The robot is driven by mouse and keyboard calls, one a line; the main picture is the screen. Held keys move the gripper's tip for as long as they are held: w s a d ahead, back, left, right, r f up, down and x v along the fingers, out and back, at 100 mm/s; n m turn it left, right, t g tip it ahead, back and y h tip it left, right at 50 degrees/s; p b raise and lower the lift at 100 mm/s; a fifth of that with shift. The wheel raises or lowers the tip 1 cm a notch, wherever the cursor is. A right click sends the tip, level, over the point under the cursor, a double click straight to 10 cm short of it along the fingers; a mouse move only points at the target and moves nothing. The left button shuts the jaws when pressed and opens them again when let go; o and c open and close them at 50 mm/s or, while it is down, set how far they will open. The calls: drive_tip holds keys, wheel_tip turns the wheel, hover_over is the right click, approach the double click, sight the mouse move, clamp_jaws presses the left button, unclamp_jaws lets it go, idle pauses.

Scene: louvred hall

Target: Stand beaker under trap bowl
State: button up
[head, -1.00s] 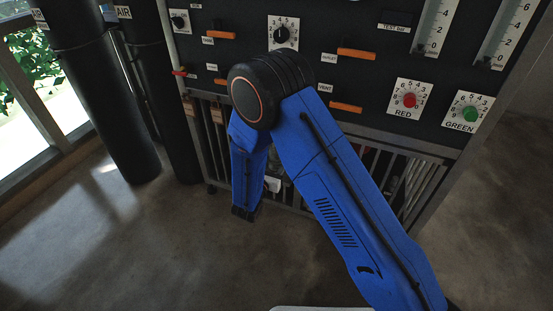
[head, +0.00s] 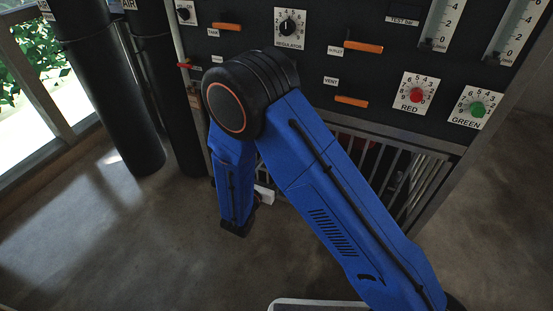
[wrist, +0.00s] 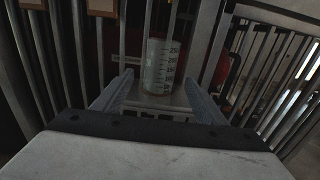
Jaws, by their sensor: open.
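A clear graduated beaker (wrist: 158,66) stands upright in the wrist view, on a light ledge (wrist: 160,100) among the metal bars. My gripper (wrist: 158,85) is open, with one finger on each side of the beaker's lower part in the picture. I cannot tell whether the beaker is between the fingers or beyond them. In the head view my blue arm bends down in front of the panel, and the gripper and beaker are hidden there. I cannot make out a trap bowl in either view.
A dark control panel (head: 380,75) with orange levers, a regulator dial (head: 290,27) and red and green knobs stands ahead. Slatted metal bars (head: 415,175) run below it. Black cylinders (head: 112,100) stand at left. The concrete floor (head: 90,230) is clear in front.

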drive_tip(key=shift+v, duration=1.6)
drive_tip(key=d+r+m+g+h, duration=0.3)
drive_tip(key=d+r+m, duration=0.15)
drive_tip(key=d, duration=0.35)
drive_tip(key=d+r+m+g+h, duration=0.35)
drive_tip(key=d+r, duration=0.25)
drive_tip(key=d, duration=0.3)
drive_tip(key=s+d+r+m+g+y, duration=0.1)
drive_tip(key=s+d+r+m+g, duration=0.25)
drive_tip(key=d, duration=0.35)
drive_tip(key=s+d+r+m+g, duration=0.3)
drive_tip(key=d+m, duration=0.2)
drive_tip(key=d, duration=0.3)
drive_tip(key=s+d+r+m+g+y, duration=0.2)
drive_tip(key=s+d+m+y, duration=0.15)
drive_tip(key=s, duration=0.25)
drive_tip(key=s+d+r+m+g+y, duration=0.1)
drive_tip(key=s+d+r+m+y, duration=0.1)
drive_tip(key=s+d+m, duration=0.3)
drive_tip(key=s+a+r+m+t+y, duration=0.2)
drive_tip(key=s+m+y, duration=0.1)
drive_tip(key=s, duration=0.2)
drive_tip(key=s+a+r+m+t+y, duration=0.1)
drive_tip(key=s+a+r+m+y, duration=0.1)
drive_tip(key=s, duration=0.4)
drive_tip(key=shift+r+m+t+y, duration=0.4)
drive_tip(key=shift+r+m+y, duration=0.25)
drive_tip(key=shift+m, duration=0.35)
